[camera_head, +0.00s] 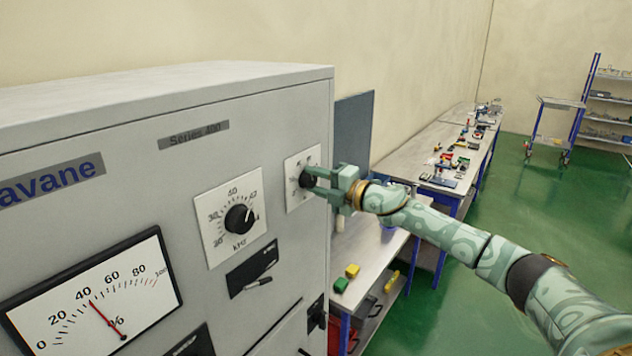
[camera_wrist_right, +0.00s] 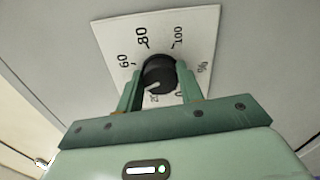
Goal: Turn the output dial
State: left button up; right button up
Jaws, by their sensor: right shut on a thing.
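The output dial (camera_head: 305,180) is a black round knob on a white square plate at the right side of the grey cabinet front. The right wrist view shows the knob (camera_wrist_right: 159,74) up close. Its scale plate (camera_wrist_right: 193,26) carries 60, 80, 100 and a % sign, with lower numbers partly hidden by my fingers. A pale mark on the knob points to the lower left in that view. My right gripper (camera_head: 312,182) is shut on the knob, one finger on each side. My left gripper is in neither view.
The grey cabinet (camera_head: 300,110) also bears a kHz dial (camera_head: 239,218), a meter (camera_head: 95,295) with a red needle near 40, and a black switch with a lever (camera_head: 253,273). Workbenches (camera_head: 398,170) with small parts stand behind my arm. Green floor is clear at right.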

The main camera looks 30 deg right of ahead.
jog(key=shift+d, duration=0.1)
dwell(0.4)
jog(key=o, duration=1)
